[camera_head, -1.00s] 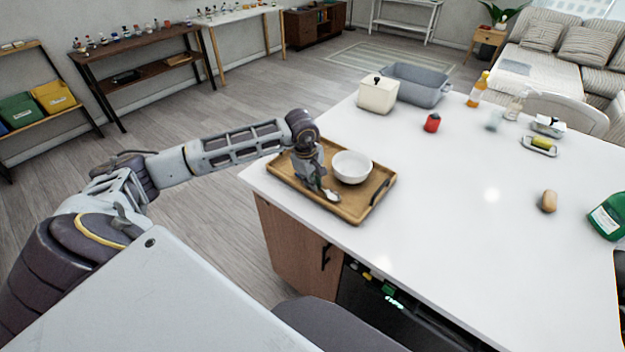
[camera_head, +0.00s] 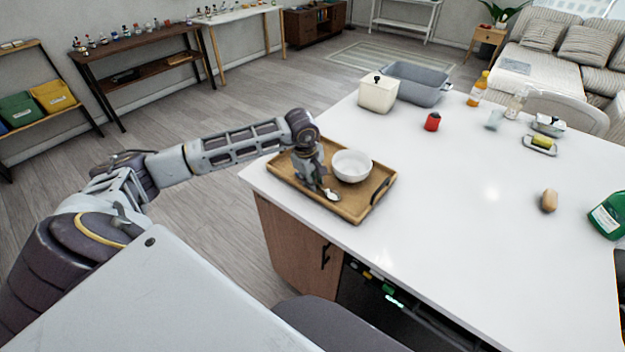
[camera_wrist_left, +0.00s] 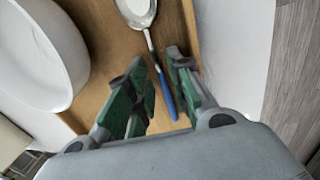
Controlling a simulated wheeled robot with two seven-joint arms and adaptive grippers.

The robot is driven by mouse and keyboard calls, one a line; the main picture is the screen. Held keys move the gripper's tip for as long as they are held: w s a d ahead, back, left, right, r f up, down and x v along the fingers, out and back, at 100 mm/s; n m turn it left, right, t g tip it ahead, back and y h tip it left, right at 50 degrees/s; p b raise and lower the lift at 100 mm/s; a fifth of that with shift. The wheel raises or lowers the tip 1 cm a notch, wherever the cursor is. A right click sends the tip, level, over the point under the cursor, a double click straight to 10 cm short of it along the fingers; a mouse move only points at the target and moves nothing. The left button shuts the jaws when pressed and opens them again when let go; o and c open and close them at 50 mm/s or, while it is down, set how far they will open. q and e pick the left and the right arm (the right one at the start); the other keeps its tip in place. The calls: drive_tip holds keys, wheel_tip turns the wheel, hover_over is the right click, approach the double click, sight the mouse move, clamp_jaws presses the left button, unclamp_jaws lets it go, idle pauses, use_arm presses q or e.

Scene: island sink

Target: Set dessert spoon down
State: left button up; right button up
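The dessert spoon (camera_head: 332,195) lies on the wooden tray (camera_head: 357,206), near its front edge and beside the white bowl (camera_head: 352,166). In the left wrist view, the spoon's metal head (camera_wrist_left: 137,10) points away from me and its blue handle (camera_wrist_left: 167,98) runs back between my fingers. My left gripper (camera_head: 319,186) is low over the tray. In the wrist view its green-sided fingers (camera_wrist_left: 158,66) stand apart, with visible gaps beside the handle. The white bowl (camera_wrist_left: 38,55) is left of the fingers. My right gripper is not in view.
The tray sits at the island's left corner. A cream canister (camera_head: 378,94), a grey basin (camera_head: 415,85) and a red item (camera_head: 432,122) stand behind it. A sponge on a dish (camera_head: 540,144) and a brown oval item (camera_head: 549,200) are to the right. The middle countertop is clear.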

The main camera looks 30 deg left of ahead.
use_arm(q)
drive_tip(key=shift+r, duration=0.6)
wheel_tip(320, 180, up, 11)
drive_tip(key=s+b, duration=0.1)
drive_tip(key=s, duration=0.1)
drive_tip(key=shift+s+f, duration=0.15)
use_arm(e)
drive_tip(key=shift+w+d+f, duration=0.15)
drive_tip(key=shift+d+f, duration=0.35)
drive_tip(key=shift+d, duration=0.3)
use_arm(q)
drive_tip(key=shift+a, duration=0.1)
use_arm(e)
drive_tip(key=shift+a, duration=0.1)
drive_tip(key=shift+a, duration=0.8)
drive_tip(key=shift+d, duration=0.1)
